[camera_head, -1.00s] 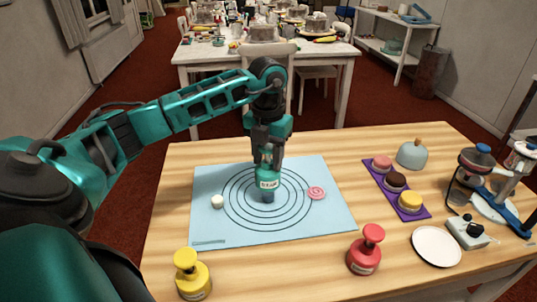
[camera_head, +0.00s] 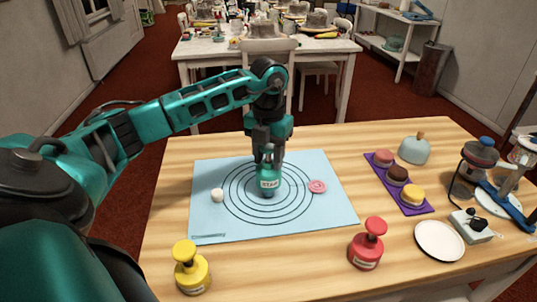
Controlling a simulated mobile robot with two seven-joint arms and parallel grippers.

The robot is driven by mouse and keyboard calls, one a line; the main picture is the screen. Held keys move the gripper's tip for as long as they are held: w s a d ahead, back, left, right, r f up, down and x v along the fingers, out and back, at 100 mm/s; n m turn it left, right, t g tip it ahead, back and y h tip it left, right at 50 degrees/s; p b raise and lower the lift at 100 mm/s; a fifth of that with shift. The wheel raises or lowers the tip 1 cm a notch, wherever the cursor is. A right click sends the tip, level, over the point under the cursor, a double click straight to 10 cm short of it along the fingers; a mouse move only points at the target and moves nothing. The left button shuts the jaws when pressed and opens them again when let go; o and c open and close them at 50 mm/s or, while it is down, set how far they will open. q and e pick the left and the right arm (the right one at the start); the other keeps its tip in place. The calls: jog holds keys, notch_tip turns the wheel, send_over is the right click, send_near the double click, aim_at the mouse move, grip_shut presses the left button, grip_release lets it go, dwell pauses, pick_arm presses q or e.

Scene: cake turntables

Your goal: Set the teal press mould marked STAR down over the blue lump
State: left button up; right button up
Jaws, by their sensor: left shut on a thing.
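The teal press mould marked STAR (camera_head: 268,176) is upright over the middle of the ring pattern on the light blue mat (camera_head: 325,215). My left gripper (camera_head: 268,155) points down and is shut on the mould's top. Just under the mould a small dark blue part of the blue lump (camera_head: 267,195) shows; the mould hides the rest. I cannot tell whether the mould touches the lump. My right gripper is not in view.
A white lump (camera_head: 217,195) and a pink swirl disc (camera_head: 317,186) lie on the mat beside the mould. A yellow press (camera_head: 190,270) and a red press (camera_head: 367,245) stand in front. A purple tray (camera_head: 412,204), a white plate (camera_head: 440,240) and a domed lid (camera_head: 414,150) are right.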

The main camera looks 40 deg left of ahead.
aim_at(269, 145)
pick_arm(q)
jog(key=shift+f, duration=0.15)
jog(key=shift+f+b, duration=1.2)
jog(key=shift+f, duration=0.55)
jog(key=o, duration=1.2)
jog(key=shift+o, duration=0.6)
jog(key=shift+o, duration=1.2)
jog(key=shift+r+p, duration=2.95)
jog(key=shift+r, duration=0.55)
